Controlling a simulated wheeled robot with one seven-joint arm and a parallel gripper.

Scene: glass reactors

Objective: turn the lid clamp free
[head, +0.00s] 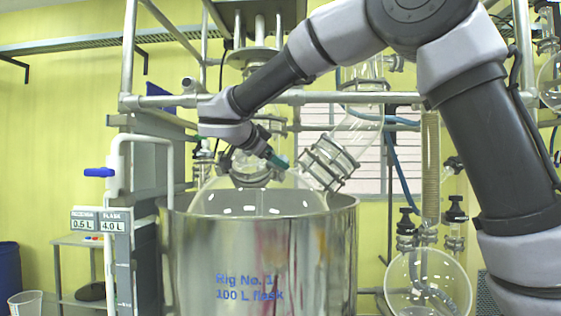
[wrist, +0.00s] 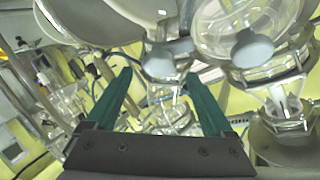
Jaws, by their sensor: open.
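My gripper (head: 278,161) is above the rim of the large steel vessel (head: 265,255), in front of the glass lid fittings. In the wrist view its two teal fingers (wrist: 158,76) are spread apart with nothing held between them. A metal clamp ring (head: 250,172) sits around the glass neck just below and left of the gripper in the head view, partly hidden by my arm. In the wrist view a grey rounded knob (wrist: 158,66) shows between and beyond the fingertips. I cannot tell whether a finger touches it, or which fitting is the lid clamp.
A second grey knob (wrist: 252,48) is to the right of the fingers. A slanted glass joint with metal flanges (head: 328,163) stands close by on the right. A horizontal metal rail (head: 390,97) runs behind. A round glass flask (head: 428,280) is at lower right.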

